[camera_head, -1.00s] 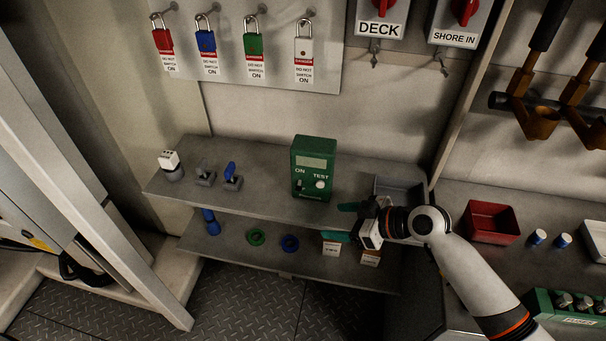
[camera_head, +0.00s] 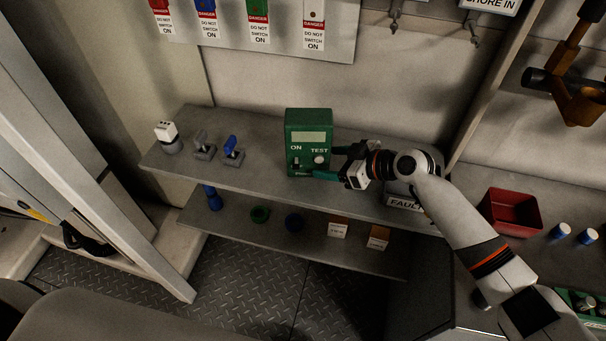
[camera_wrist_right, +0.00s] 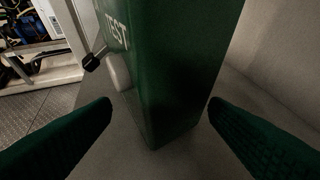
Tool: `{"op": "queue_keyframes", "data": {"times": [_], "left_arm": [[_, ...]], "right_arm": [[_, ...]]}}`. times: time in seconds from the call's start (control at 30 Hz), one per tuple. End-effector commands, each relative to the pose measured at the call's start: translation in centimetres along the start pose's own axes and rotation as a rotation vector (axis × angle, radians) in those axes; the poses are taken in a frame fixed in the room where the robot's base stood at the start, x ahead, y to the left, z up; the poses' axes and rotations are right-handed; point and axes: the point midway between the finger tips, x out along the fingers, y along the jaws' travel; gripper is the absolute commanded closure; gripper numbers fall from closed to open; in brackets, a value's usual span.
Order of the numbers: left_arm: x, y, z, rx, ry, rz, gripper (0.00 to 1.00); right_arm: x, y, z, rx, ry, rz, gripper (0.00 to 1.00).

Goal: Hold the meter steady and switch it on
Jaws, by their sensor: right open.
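The green meter (camera_head: 308,131) stands upright on the upper shelf, with a pale display, a small switch (camera_head: 297,162) beside the ON label and a white TEST button (camera_head: 319,160). My right gripper (camera_head: 333,163) is open at the meter's right side, one finger towards its back and one by its lower front. In the right wrist view, the meter (camera_wrist_right: 172,75) rises between the two open fingers (camera_wrist_right: 160,108), with gaps showing on both sides. The TEST lettering, button and dark switch lever (camera_wrist_right: 94,62) show on its left face. My left gripper is not in view.
Left on the upper shelf are a white-topped piece (camera_head: 167,137), a grey piece (camera_head: 203,146) and a blue-handled piece (camera_head: 232,151). A FAULT-labelled tray (camera_head: 405,202) lies behind my right arm. Small items stand on the lower shelf (camera_head: 257,236). A red bin (camera_head: 512,210) is right.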

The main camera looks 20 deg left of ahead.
Motion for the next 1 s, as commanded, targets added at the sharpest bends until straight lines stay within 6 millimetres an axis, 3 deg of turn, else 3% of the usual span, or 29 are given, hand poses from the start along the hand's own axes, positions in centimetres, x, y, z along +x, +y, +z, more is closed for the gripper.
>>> {"op": "queue_keyframes", "data": {"times": [0.03,0.2,0.63,1.0], "left_arm": [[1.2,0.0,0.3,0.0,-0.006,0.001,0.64],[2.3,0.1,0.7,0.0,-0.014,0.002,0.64],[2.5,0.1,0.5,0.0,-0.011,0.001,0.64],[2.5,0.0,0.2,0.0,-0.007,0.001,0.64]], "right_arm": [[1.0,0.1,-0.5,-0.002,0.0,0.002,0.31],[2.4,0.1,-0.4,0.0,0.001,0.002,0.31],[2.8,0.1,-0.1,0.0,0.001,0.001,0.31],[2.8,0.0,-0.1,0.0,0.0,0.001,0.91]]}}
